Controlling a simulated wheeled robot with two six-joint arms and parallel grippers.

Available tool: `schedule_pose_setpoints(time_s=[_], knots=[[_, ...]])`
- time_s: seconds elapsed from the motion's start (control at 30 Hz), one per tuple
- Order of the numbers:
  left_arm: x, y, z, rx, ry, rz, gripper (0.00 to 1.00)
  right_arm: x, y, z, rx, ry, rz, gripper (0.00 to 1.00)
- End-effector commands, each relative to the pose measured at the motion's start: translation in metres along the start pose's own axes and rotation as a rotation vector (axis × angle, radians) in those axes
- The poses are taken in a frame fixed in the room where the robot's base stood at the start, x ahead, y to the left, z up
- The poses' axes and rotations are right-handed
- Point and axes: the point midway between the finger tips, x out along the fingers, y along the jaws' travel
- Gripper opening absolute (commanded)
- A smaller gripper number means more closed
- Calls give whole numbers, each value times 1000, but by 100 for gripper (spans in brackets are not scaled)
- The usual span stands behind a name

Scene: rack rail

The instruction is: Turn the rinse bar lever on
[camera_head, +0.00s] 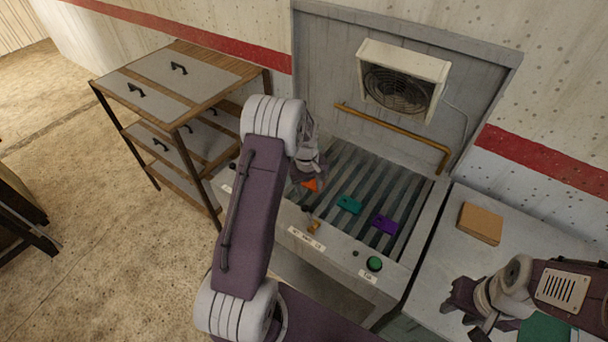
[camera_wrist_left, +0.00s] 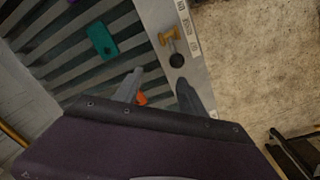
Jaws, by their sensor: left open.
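A small brass lever (camera_head: 313,228) sits on the pale front panel of the slatted rack, which I take to be the rinse bar lever; the panel label is too small to read. It also shows in the left wrist view (camera_wrist_left: 168,37), beside a dark round knob or hole (camera_wrist_left: 177,61). My left gripper (camera_wrist_left: 160,84) is open, its two fingertips apart over the panel's edge, close to the dark round part and short of the lever. In the head view my left arm partly hides it. My right gripper (camera_head: 465,310) is at the right table; its jaw gap is unclear.
Teal (camera_head: 349,204), purple (camera_head: 384,224) and orange (camera_head: 310,184) pieces lie on the slats. A green button (camera_head: 374,263) is on the panel, right of the lever. A brass pipe (camera_head: 395,130) and fan box (camera_head: 402,80) are behind. A tan block (camera_head: 480,223) sits on the right table.

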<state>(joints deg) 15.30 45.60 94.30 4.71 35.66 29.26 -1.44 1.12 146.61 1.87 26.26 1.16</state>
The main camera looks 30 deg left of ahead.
Motion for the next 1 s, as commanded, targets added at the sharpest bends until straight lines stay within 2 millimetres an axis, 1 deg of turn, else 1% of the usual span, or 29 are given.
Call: schedule_pose_setpoints(time_s=[0.03, 0.1, 0.23, 0.37, 0.47, 0.6, 0.73, 0.83, 1.0], knots=[[-9, -8, 2, -14, -21, -15, 48, -19, 0, -1, 0, -1, 0, 36], [-7, -15, 3, -29, -36, -26, 48, -25, 0, -2, 0, -1, 0, 36], [-8, -20, 2, -39, -39, -28, 48, -27, 0, -2, 0, -2, 0, 36], [-2, -20, 2, -38, -41, -29, 48, -27, 0, -2, 0, -2, 0, 36], [11, -21, 4, -37, -43, -31, 48, -35, -1, -3, 0, -2, 0, 36], [41, -22, 5, -37, -43, -31, 48, -48, -1, -4, 0, -1, 0, 36], [65, -22, 6, -38, -41, -29, 48, -56, -1, -5, 0, -1, 0, 36], [77, -22, 5, -38, -40, -28, 48, -59, -1, -6, 0, -1, 0, 36], [84, -22, 6, -37, -38, -28, 48, -59, -1, -6, 0, -1, 0, 36]])
